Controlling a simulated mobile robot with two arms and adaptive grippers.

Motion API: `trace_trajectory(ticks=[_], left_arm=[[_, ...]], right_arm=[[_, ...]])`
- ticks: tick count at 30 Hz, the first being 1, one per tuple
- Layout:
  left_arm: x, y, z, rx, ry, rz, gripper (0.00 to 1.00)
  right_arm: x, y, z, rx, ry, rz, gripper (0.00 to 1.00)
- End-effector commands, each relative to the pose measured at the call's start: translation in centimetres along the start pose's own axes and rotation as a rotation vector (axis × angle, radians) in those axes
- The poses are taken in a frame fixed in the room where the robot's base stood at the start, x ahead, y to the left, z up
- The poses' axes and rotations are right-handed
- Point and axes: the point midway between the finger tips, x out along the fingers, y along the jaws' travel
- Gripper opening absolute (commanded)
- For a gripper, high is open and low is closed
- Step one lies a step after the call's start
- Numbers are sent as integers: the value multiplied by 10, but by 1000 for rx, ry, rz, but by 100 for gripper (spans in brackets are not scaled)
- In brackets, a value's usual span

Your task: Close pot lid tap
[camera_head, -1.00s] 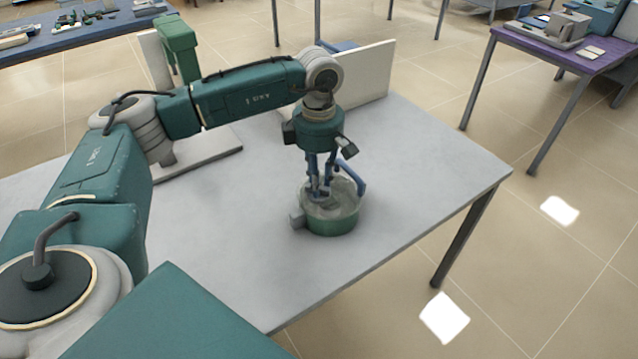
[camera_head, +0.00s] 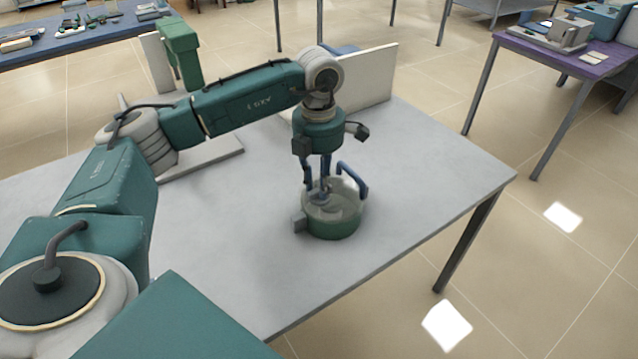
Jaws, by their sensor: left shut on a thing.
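A round green pot (camera_head: 336,228) with a pale, see-through top stands on the grey table (camera_head: 420,180). A small grey block (camera_head: 299,223) sticks out from its left side, and a blue curved part (camera_head: 357,178) rises at its upper right. My left gripper (camera_head: 323,197) points down over the pot, its fingers at the pot's top and shut on a small part near the middle. The fingers hide much of that part, so I cannot make out its shape. My right gripper is not in view.
A white upright panel (camera_head: 372,80) stands at the table's back edge. A green device (camera_head: 181,48) with a flat grey base (camera_head: 205,158) is at the back left. The table is clear right of the pot. A purple table (camera_head: 560,55) stands apart at the right.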

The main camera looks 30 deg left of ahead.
Motion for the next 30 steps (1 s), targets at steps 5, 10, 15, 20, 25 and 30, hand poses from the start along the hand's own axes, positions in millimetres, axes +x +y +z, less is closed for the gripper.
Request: trace_trajectory(ticks=[5,10,15,20,25,30], left_arm=[[-1,0,0,-46,-2,0,0],[-1,0,0,-62,-2,0,0],[-1,0,0,-64,-2,1,0],[-1,0,0,-64,-2,1,0],[-1,0,0,-63,-1,0,39],[0,0,0,-63,-1,0,39]], right_arm=[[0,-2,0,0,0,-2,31],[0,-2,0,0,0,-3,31],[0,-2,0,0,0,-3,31],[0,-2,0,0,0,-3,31],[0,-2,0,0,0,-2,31],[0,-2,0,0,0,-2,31]])
